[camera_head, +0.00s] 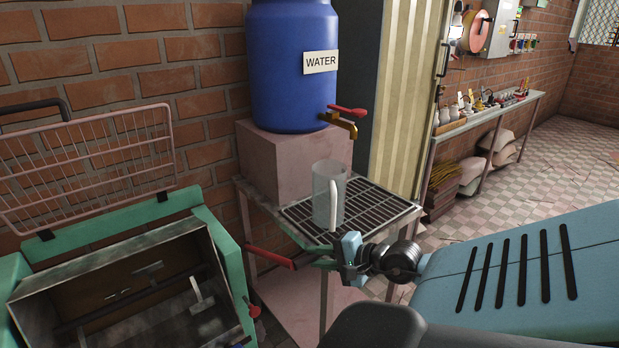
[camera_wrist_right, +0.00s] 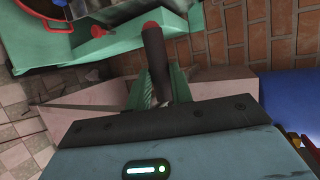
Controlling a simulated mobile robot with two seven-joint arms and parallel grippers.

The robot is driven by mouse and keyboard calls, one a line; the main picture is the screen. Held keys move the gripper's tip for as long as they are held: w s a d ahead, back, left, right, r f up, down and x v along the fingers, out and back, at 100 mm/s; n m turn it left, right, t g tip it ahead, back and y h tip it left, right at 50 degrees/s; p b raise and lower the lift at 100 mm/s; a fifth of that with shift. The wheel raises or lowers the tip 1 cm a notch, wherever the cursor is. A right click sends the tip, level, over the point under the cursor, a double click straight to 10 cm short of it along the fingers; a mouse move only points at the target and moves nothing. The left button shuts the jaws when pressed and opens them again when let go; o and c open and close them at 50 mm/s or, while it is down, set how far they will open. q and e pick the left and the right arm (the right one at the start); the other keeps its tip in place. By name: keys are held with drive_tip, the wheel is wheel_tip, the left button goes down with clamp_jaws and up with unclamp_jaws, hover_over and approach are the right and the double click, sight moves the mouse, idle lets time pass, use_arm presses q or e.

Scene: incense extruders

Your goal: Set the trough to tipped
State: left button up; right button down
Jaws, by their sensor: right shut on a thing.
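The trough (camera_head: 185,250) is a grey metal box in a green frame at the lower left of the head view. A mixing shaft with paddles shows inside it. A red lever handle (camera_head: 269,258) sticks out from its right side. My right gripper (camera_head: 318,260) is at the outer end of this handle, shut on it. In the right wrist view, the dark, red-ended handle (camera_wrist_right: 155,50) runs between the green fingers of my right gripper (camera_wrist_right: 160,85). The fingers hide its near end. My left gripper is not in view.
A wire stand (camera_head: 362,205) right of the trough holds a clear jug (camera_head: 322,195) under the tap of the blue water barrel (camera_head: 285,75), close above my gripper. A pink wire guard (camera_head: 90,165) stands raised behind the trough. A brick wall is behind.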

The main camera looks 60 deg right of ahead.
drive_tip(key=f, duration=0.1)
drive_tip(key=s+f, duration=0.1)
drive_tip(key=shift+a+f+b, duration=0.2)
drive_tip(key=shift+f+b, duration=0.15)
drive_tip(key=c, duration=1.2)
unclamp_jaws()
drive_tip(key=shift+w, duration=0.15)
drive_tip(key=shift+c, duration=0.2)
drive_tip(key=shift+r, duration=0.15)
drive_tip(key=b+v, duration=0.2)
drive_tip(key=v, duration=0.5)
drive_tip(key=shift+s+b, duration=0.4)
